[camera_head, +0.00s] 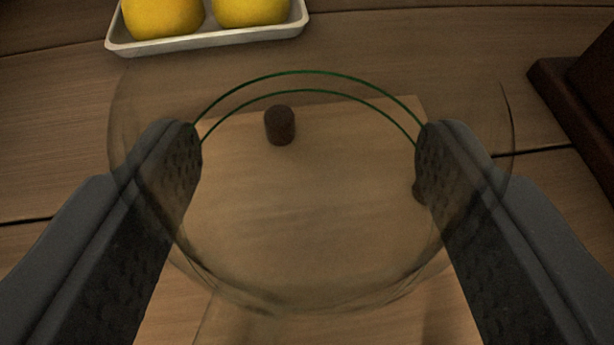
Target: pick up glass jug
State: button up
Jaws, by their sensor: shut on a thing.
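The glass jug (310,290) is clear and see-through, with two thin green lines curving around its upper part. It fills the middle of the view, and I look down on it. My gripper (308,150) has one dark textured finger on each side of the jug and is shut on it. The jug's outline is faint, so I cannot tell where its handle is or whether its base touches the surface below.
A white tray (124,47) with yellow fruit (160,14) stands at the top left. A small dark brown cylinder (280,125) shows through the glass, over a lighter board (400,105). A dark wooden block (580,95) stands at the right edge. The wooden table (60,130) is clear at left.

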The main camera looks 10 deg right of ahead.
jog(key=v, duration=0.3)
jog(key=f+p+v, duration=0.1)
jog(key=v, duration=0.6)
jog(key=shift+s+d+f, duration=0.15)
jog(key=shift+s+f, duration=0.2)
jog(key=shift+s, duration=0.2)
jog(key=shift+s+f, duration=0.1)
jog(key=shift+s, duration=0.25)
jog(key=shift+s+b, duration=0.25)
jog(key=shift+b, duration=0.85)
jog(key=shift+s+a+r+b, duration=0.1)
jog(key=shift+s+b, duration=1.05)
jog(key=shift+b, duration=0.65)
jog(key=shift+s+a+r+b, duration=0.15)
jog(key=shift+s+b, duration=1)
jog(key=shift+b, duration=0.65)
